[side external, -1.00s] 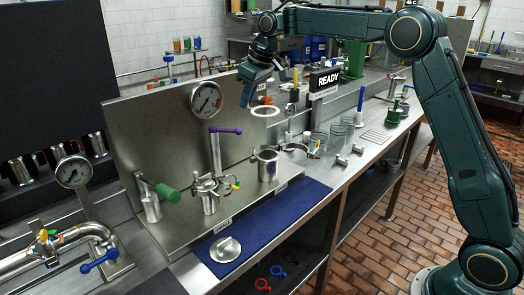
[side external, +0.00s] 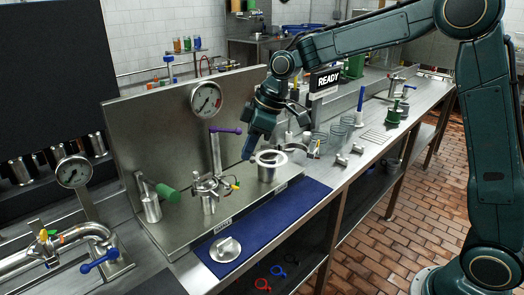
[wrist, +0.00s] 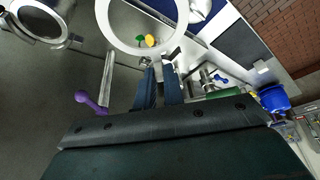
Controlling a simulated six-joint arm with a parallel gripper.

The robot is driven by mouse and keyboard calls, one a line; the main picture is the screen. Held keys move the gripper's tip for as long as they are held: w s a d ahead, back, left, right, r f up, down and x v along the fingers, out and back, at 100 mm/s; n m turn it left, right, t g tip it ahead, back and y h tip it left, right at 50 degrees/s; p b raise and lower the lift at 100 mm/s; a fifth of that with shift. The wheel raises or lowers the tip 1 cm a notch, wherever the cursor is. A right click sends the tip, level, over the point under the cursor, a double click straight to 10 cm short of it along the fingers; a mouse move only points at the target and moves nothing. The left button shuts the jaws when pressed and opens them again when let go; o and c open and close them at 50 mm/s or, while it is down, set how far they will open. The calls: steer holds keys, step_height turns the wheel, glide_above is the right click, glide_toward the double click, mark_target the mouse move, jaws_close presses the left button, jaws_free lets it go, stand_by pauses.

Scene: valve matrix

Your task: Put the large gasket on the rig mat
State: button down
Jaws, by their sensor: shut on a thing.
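The large gasket, a flat white ring, is held at its edge by my gripper (side external: 250,156). In the side view the gasket (side external: 284,156) shows right over the mouth of an open steel cylinder (side external: 268,174); I cannot tell the height between them. In the wrist view the gasket (wrist: 103,22) reaches out past the closed fingertips (wrist: 160,70). The rig mat (side external: 287,207) is a dark blue strip along the bench's front edge, lower and nearer than the gasket. The mat also shows in the wrist view (wrist: 238,42).
A round steel part with a handle (side external: 226,248) sits on the mat's near end; the rest is clear. A purple-handled valve (side external: 215,155) and a clamped fitting (side external: 209,190) stand left of my gripper. Glass beakers (side external: 338,134) stand farther back.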

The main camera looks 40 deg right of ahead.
mark_target(246, 221)
step_height(246, 221, down, 20)
stand_by(1.2)
steer(key=shift+f, duration=0.1)
steer(key=c, duration=1.8)
jaws_free()
steer(key=shift+c, duration=0.2)
steer(key=shift+o, duration=0.3)
steer(key=shift+r, duration=0.2)
steer(key=v, duration=1.1)
steer(key=shift+d+r, duration=0.15)
steer(key=shift+r, duration=0.2)
